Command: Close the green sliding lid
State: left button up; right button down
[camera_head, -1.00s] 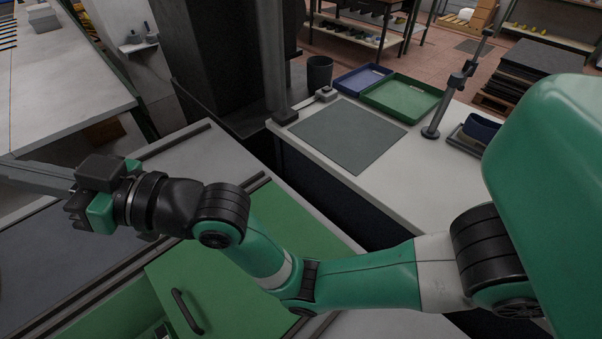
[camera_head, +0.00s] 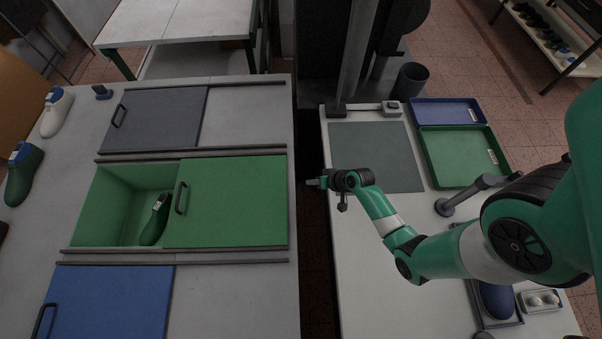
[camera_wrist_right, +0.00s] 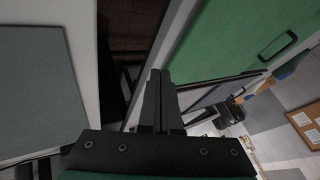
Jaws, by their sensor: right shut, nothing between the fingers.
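The green sliding lid (camera_head: 235,200) lies over the right part of a green bin (camera_head: 118,200). Its black handle (camera_head: 181,197) stands at the lid's left edge. The bin's left part is open, and a dark green shoe last (camera_head: 155,218) lies inside, close to the lid's edge. My right gripper (camera_head: 312,183) is shut and empty, over the gap just right of the lid's bench. In the right wrist view its shut fingers (camera_wrist_right: 158,88) point towards the gap, with the green lid (camera_wrist_right: 230,40) beyond at upper right. My left gripper is not in view.
A grey lid (camera_head: 165,120) lies behind the green bin and a blue lid (camera_head: 110,300) in front. White and green shoe lasts stand at the bench's left. The right table holds a grey mat (camera_head: 375,157), a green tray (camera_head: 462,155) and a lamp-like stand (camera_head: 446,207).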

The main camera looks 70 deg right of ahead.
jog(key=shift+m, duration=0.5)
jog(key=b+x, duration=0.2)
jog(key=x, duration=0.1)
jog(key=w+r+b+x, duration=0.1)
jog(key=b+x, duration=0.1)
jog(key=x, duration=0.1)
jog(key=w+b+x, duration=0.1)
jog(key=b+x, duration=0.1)
jog(key=x, duration=0.2)
jog(key=shift+a+r+b, duration=0.2)
jog(key=shift+a+b, duration=0.05)
jog(key=shift+b, duration=0.1)
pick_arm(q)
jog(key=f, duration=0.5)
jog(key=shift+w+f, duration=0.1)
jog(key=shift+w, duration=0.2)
pick_arm(e)
jog(key=shift+s, duration=0.1)
